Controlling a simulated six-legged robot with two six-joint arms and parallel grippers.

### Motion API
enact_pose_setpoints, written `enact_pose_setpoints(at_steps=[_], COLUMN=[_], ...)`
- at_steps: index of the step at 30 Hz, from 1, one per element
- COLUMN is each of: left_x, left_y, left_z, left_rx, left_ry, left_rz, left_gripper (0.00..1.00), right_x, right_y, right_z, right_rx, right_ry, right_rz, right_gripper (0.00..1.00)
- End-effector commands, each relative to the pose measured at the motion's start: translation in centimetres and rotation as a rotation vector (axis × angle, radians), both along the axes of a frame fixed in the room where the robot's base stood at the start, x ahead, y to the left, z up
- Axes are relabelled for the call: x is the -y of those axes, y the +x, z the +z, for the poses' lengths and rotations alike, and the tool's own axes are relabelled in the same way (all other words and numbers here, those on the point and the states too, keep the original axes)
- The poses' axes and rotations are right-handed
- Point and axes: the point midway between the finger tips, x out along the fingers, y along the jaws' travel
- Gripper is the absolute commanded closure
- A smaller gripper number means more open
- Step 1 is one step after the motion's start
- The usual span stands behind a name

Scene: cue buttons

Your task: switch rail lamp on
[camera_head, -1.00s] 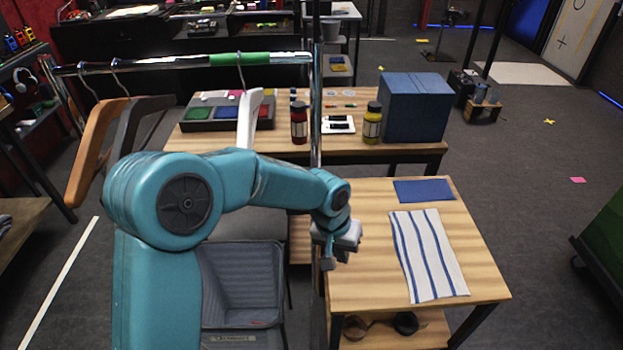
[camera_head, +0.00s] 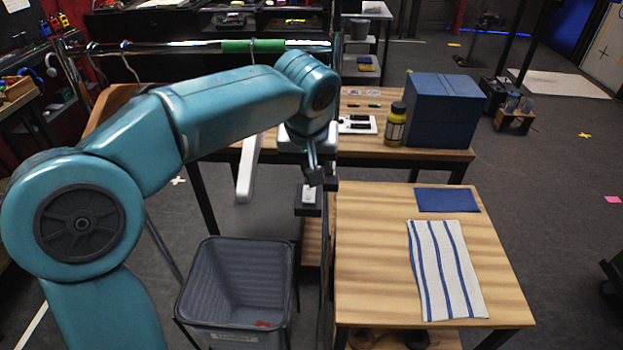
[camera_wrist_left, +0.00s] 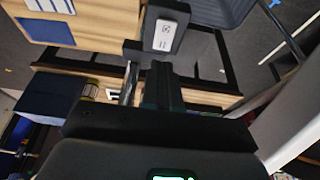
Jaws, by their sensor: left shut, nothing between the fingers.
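A dark switch box with a light grey plate (camera_head: 310,195) is mounted by the upright post of the clothes rail (camera_head: 180,47). The plate also shows in the wrist view (camera_wrist_left: 165,35), with a small mark on it. My left gripper (camera_head: 315,178) is shut and empty, just above the box and pointing down. In the wrist view its dark fingers (camera_wrist_left: 164,78) reach toward the plate; I cannot tell whether they touch it. I cannot make out a lamp or whether it is lit. My right gripper is not in view.
A grey bin (camera_head: 190,305) with something red inside stands below my left arm. The wooden table (camera_head: 375,260) on the right holds a striped cloth (camera_head: 445,270) and a blue mat (camera_head: 447,200). A blue box (camera_head: 442,110) and a yellow bottle (camera_head: 395,128) stand behind. Hangers hang on the rail.

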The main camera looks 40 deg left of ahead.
Motion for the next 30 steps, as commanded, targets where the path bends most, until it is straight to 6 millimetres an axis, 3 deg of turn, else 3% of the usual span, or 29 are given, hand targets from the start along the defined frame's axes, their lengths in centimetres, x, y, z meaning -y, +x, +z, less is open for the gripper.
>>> enact_pose_setpoints(at_steps=[3,9,21,30], left_x=[-0.2,-0.3,-0.3,-0.7], left_y=[0.4,0.9,1.0,1.5], left_z=[-2.1,-4.0,-4.3,-4.7], left_rx=[-0.004,-0.001,0.0,-0.141], left_ry=[0.0,-0.001,-0.001,-0.081], left_rz=[0.0,0.0,0.0,0.002], left_gripper=[1.0,1.0,1.0,1.0], right_x=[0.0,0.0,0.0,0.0], right_y=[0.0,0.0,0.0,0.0], right_z=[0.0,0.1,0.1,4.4], right_rx=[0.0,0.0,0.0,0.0], right_ry=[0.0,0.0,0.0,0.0], right_rz=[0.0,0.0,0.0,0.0], right_gripper=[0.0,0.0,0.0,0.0])
